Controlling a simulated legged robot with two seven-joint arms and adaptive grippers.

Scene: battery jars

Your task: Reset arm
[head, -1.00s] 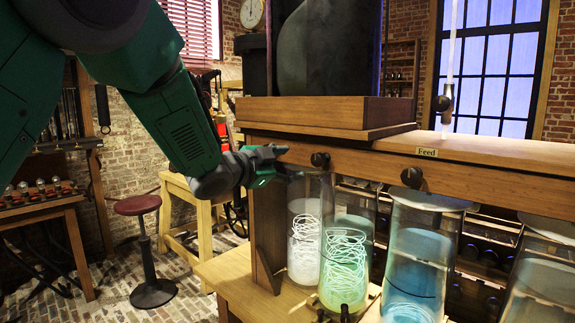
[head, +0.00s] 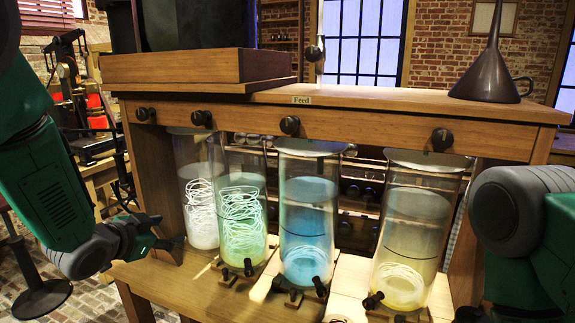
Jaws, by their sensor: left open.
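My left arm comes in from the left edge, and its dark green gripper (head: 160,232) is open and empty. It is low beside the bench's left leg, left of the jars, and appears apart from them. My right arm (head: 525,225) shows only as grey and green links at the right edge; its gripper is out of view. Four glass jars stand in a row under the shelf: one with white coils (head: 201,205), one greenish with white coils (head: 243,222), one with blue liquid (head: 307,225) and one yellowish (head: 410,235).
The wooden shelf (head: 370,135) has round dark knobs and a "Feed" label (head: 301,100). A dark funnel (head: 490,70) stands on its right end, and a wooden-based cabinet (head: 190,68) on its left. A stool (head: 40,298) stands on the brick floor at left.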

